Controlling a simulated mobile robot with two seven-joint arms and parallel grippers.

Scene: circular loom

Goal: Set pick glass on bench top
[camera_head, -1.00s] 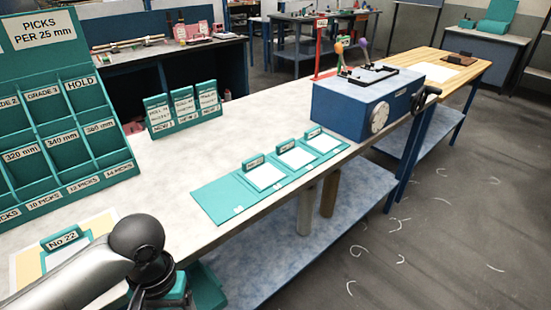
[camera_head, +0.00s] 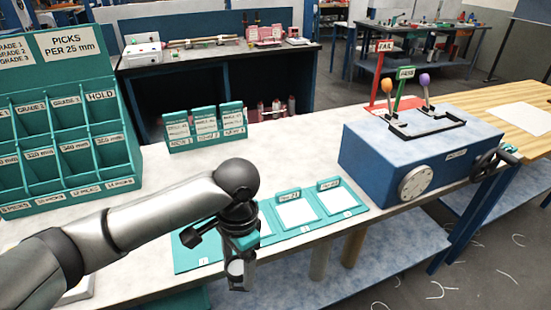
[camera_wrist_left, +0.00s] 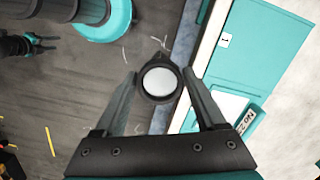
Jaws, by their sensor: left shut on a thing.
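My left gripper (camera_head: 240,278) is shut on the pick glass, a small black-rimmed round lens (camera_wrist_left: 160,80) held between the fingertips in the left wrist view. In the head view the glass is mostly hidden by the gripper. The pale bench top (camera_head: 300,150) runs across the head view. The gripper is at its front edge, near the teal mat (camera_head: 190,258). In the wrist view the glass appears over the floor, just left of the bench edge. My right gripper (camera_wrist_left: 48,44) shows small at the wrist view's left, fingers apart and empty.
Teal mat cards (camera_head: 297,213) lie right of my left gripper. A blue box with a dial (camera_head: 400,160) stands further right. A teal label rack (camera_head: 205,128) and a picks board (camera_head: 70,120) stand behind. Bare bench top lies between them.

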